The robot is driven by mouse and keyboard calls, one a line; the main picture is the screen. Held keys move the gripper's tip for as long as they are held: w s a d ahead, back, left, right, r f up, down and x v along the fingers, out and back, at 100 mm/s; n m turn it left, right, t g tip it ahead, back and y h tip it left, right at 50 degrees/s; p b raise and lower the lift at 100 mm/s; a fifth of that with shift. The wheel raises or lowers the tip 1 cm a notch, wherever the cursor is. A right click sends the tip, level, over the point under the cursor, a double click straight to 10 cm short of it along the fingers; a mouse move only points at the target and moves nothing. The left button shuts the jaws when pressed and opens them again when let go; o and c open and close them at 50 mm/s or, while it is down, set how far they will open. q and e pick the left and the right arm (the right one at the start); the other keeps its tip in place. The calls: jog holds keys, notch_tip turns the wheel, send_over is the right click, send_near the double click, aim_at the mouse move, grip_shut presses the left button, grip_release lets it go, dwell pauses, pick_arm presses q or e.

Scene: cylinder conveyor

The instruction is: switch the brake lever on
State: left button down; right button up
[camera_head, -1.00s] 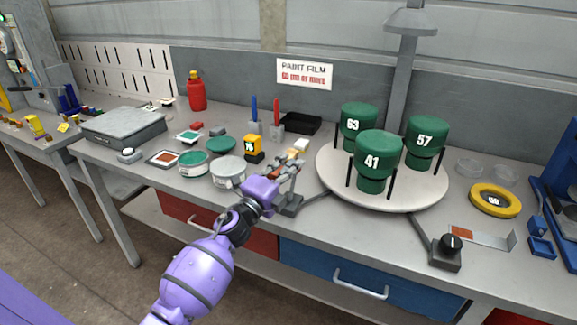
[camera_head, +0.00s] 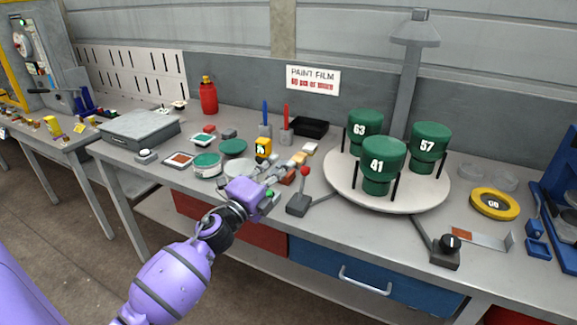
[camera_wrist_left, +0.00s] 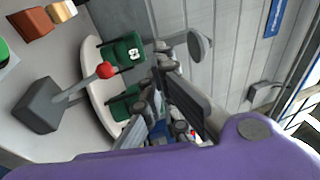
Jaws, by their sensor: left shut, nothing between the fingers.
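The brake lever (camera_head: 305,184) has a red ball knob on a thin stalk that rises from a dark grey box near the bench's front edge. In the left wrist view the lever (camera_wrist_left: 72,90) shows at the left, its stalk tilted toward the turntable. My left gripper (camera_head: 284,172), on its purple arm, is just left of the lever at about knob height. It is shut and empty, apart from the lever as far as I can see. Its dark fingers (camera_wrist_left: 157,85) fill the middle of the wrist view. My right gripper is not in view.
A white turntable (camera_head: 345,190) carries three green numbered containers right of the lever. A knob box (camera_head: 446,252) stands at the front right. Tins, small blocks and a yellow-and-black item (camera_head: 263,148) lie behind and left of my gripper.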

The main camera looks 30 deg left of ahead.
pick_arm(q)
jog(key=s, duration=0.1)
jog(key=s+r, duration=0.1)
jog(key=shift+s+a+r, duration=0.15)
jog(key=shift+s+r, duration=0.15)
jog(key=shift+s, duration=0.1)
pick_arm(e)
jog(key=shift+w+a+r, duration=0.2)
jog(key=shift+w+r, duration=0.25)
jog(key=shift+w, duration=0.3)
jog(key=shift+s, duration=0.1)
